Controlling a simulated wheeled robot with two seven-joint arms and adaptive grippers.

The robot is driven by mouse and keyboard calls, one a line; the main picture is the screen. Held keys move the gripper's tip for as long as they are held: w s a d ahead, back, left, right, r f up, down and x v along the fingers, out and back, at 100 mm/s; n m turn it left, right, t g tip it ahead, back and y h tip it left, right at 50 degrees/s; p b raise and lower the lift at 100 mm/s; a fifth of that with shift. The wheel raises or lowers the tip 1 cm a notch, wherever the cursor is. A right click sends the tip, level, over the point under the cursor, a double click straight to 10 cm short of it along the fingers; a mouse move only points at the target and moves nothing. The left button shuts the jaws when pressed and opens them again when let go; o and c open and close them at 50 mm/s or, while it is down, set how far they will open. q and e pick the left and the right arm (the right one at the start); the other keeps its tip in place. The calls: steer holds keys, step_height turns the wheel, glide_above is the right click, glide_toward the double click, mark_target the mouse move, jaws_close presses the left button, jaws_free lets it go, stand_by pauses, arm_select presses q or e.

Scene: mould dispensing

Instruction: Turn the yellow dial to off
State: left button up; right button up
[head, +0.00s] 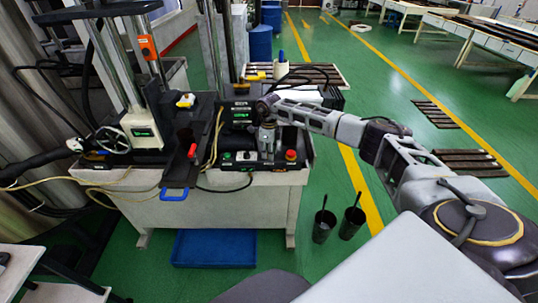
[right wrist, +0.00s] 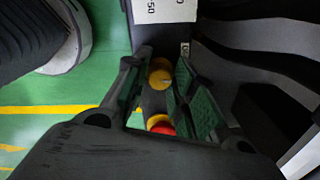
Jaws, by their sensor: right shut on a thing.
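The yellow dial (right wrist: 160,76) shows in the right wrist view, round and set on a dark panel, between the fingers of my right gripper (right wrist: 156,84). In the head view my right gripper (head: 267,148) points down at the control panel (head: 236,166) on the front of the machine. It is shut on the dial, with a green-padded finger on each side. The dial is hidden behind the gripper in the head view. My left gripper is not in view.
A red button (head: 291,155) sits right of the gripper on the panel; it also shows in the right wrist view (right wrist: 163,129). Green buttons (head: 227,156) are to the left. A blue handle (head: 174,194) juts out.

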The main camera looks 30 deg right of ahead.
steer(key=n+b, duration=0.2)
steer(key=n, duration=0.2)
steer(key=shift+n+b, duration=0.3)
steer(key=shift+n, duration=0.4)
steer(key=shift+n+b, duration=0.4)
steer(key=shift+n, duration=1)
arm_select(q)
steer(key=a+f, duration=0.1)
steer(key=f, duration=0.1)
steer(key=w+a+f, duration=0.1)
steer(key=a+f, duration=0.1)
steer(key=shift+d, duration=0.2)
arm_select(e)
steer(key=o, duration=1.1)
steer(key=shift+c, duration=0.2)
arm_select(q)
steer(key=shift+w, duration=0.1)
